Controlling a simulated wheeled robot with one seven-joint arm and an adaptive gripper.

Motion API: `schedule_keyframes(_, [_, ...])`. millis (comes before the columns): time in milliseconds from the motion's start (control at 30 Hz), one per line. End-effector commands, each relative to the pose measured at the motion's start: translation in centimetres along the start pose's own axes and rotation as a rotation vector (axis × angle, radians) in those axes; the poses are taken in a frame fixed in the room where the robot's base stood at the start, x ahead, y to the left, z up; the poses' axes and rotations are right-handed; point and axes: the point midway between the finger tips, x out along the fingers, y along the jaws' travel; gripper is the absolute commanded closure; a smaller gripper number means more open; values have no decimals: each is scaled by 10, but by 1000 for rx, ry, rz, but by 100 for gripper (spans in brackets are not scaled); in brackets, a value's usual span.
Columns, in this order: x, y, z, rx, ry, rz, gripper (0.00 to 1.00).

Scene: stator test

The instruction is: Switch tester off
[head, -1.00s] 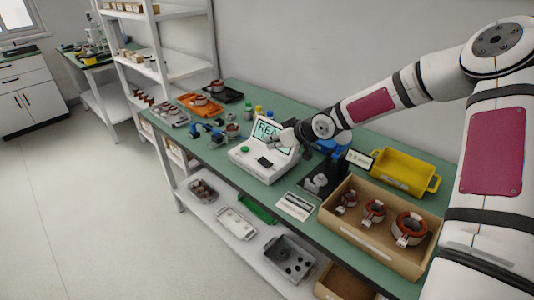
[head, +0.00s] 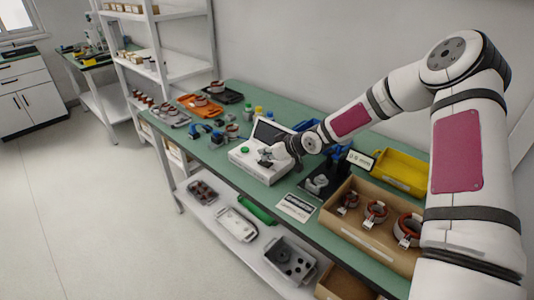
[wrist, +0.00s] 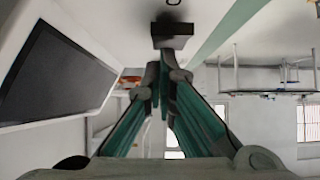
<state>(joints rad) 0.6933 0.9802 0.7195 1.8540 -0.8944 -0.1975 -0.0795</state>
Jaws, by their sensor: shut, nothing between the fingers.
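The tester (head: 258,170) is a white box on the green bench with a tilted screen (head: 268,132), which is dark. A green button (head: 244,149) sits on the left of its top face. My gripper (head: 266,157) is shut and empty, low over the tester's top at the black switch, which it mostly hides in the head view. In the wrist view the dark screen (wrist: 55,72) fills the left. The shut fingertips (wrist: 164,75) point at a dark block (wrist: 172,36), apparently the switch; I cannot tell whether they touch it.
Right of the tester stand a black fixture (head: 318,182) and a small sign (head: 361,160). A yellow bin (head: 402,172) and a cardboard box (head: 365,232) with wound stators are farther right. Orange (head: 201,106) and dark trays lie at the far left. A printed card (head: 295,207) lies at the front edge.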

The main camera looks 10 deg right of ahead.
Motion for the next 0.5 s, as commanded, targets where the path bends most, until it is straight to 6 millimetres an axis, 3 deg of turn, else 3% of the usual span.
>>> schedule_keyframes(500, [-8,0,10,3,-10,-1,100])
